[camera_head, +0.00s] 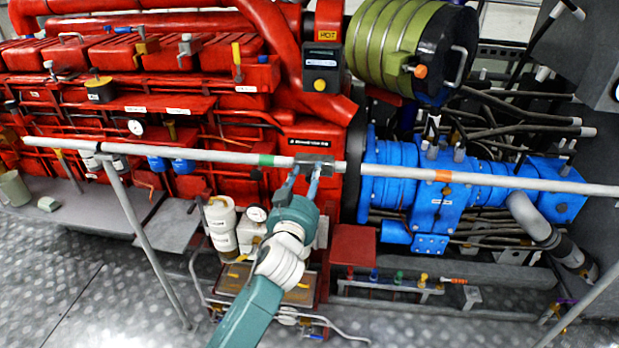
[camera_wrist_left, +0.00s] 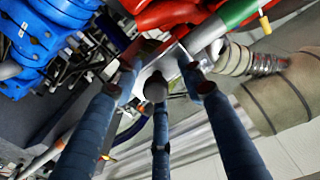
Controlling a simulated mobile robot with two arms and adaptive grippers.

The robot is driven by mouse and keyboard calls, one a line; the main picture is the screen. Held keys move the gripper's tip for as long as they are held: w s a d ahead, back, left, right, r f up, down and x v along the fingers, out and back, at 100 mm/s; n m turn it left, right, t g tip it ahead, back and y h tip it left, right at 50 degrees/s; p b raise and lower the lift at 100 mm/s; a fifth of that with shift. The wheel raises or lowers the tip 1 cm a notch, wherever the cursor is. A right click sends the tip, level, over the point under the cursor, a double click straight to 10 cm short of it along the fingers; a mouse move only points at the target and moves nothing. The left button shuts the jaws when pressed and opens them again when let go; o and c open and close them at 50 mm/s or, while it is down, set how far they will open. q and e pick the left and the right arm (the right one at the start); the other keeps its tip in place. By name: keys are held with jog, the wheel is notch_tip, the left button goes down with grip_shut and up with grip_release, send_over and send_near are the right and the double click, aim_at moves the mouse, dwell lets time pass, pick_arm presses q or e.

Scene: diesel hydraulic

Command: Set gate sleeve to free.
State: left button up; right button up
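The gate sleeve (camera_head: 314,163) is a short dark grey collar on the long pale rail (camera_head: 200,154). It sits between a green band (camera_head: 266,160) on its left and an orange band (camera_head: 443,176) on its right, much closer to the green. My left gripper (camera_head: 301,184) reaches up to the sleeve from below. In the left wrist view its fingers (camera_wrist_left: 158,72) stand apart, with the rail crossing at their tips and the green band (camera_wrist_left: 236,12) at upper right. Whether the fingers touch the sleeve cannot be told. My right gripper is not in view.
A post (camera_head: 145,240) holds the rail at the left. Behind the rail stand the red engine (camera_head: 200,95), a blue pump unit (camera_head: 440,205) and a ribbed olive cylinder (camera_head: 395,45). A low frame with coloured fittings (camera_head: 400,280) lies below. The floor (camera_head: 80,290) at lower left is clear.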

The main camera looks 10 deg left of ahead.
pick_arm(q)
jog(key=shift+s+d, duration=0.15)
jog(key=shift+s, duration=0.05)
jog(key=s, duration=1.1)
jog(key=shift+s+a, duration=0.35)
jog(key=shift+a, duration=0.1)
jog(key=shift+f, duration=0.1)
